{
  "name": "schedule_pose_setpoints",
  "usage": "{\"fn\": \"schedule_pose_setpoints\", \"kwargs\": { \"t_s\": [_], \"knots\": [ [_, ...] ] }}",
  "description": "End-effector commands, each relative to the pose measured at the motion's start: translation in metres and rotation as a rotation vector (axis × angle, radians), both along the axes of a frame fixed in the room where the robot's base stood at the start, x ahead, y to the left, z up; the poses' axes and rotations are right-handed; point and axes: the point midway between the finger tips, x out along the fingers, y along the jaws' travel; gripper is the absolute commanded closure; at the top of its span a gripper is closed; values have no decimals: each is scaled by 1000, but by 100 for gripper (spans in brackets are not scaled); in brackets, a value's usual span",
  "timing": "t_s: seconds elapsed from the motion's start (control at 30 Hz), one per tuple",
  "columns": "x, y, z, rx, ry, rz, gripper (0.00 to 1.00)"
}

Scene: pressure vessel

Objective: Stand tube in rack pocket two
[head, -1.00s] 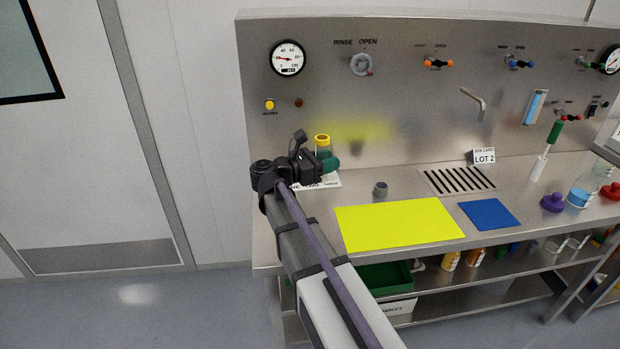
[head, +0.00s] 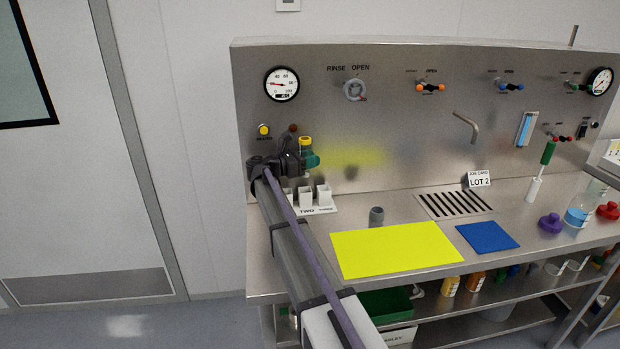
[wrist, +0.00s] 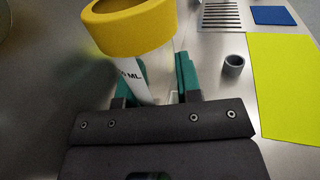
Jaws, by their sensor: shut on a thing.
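The tube (head: 306,141) has a yellow collar and is held upright, high over the rack, in the head view. In the wrist view the tube (wrist: 134,74) shows a wide yellow collar and a white label ending in "ML". My gripper (head: 308,159) has teal fingers and is shut on the tube below the collar; the fingers also show in the wrist view (wrist: 155,88). The white rack (head: 322,210) stands on the bench below, with square pockets and a "TWO" label at the front. My arm hides its left part. The tube's lower end is hidden, and I see no contact with the rack.
A small grey cup (head: 376,217) stands right of the rack. A yellow mat (head: 396,249) and a blue mat (head: 487,237) lie on the bench. The steel back panel (head: 400,130) with gauges and valve handles rises close behind my gripper.

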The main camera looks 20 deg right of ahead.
Motion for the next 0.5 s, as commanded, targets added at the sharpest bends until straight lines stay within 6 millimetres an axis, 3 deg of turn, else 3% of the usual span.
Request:
{"fn": "schedule_pose_setpoints", "kwargs": {
  "t_s": [0.03, 0.23, 0.4, 0.5],
  "knots": [
    [0, 0, -12, 0, 0, 0, 91],
    [-1, 0, -17, 0, 0, 0, 91],
    [-1, 0, -53, 0, 0, 0, 91],
    [4, -1, -52, 0, 0, 0, 91]
  ]
}}
